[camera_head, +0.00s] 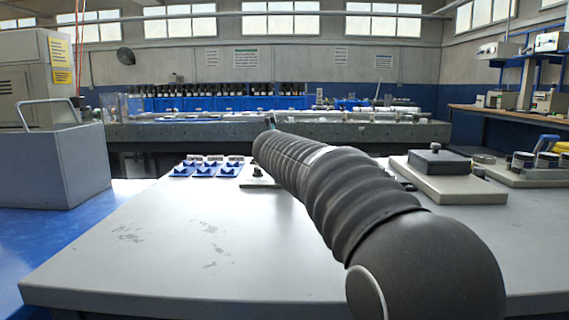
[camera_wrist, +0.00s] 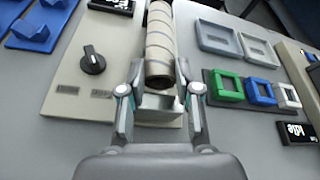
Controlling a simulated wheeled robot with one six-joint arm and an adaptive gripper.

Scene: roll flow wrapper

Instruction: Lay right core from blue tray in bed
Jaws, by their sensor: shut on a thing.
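A pale tan core (camera_wrist: 159,40) with spiral seams runs lengthwise away from me in the wrist view. Its dark near end lies between the fingers of my gripper (camera_wrist: 160,76), which is shut on it. A grey metal block (camera_wrist: 160,108), perhaps part of the bed, lies under the core's near end; I cannot tell whether they touch. Blue trays (camera_wrist: 36,32) show at the upper left, and blue pieces (camera_head: 205,170) stand on the table in the head view. My arm hides my gripper and the core there.
A pale panel (camera_wrist: 68,85) with a black knob (camera_wrist: 92,62) lies left of the core. Grey trays (camera_wrist: 218,38) and a dark strip with green, blue and white frames (camera_wrist: 262,92) lie right. In the head view, a grey bin (camera_head: 60,165) stands left; the table's near left (camera_head: 190,240) is clear.

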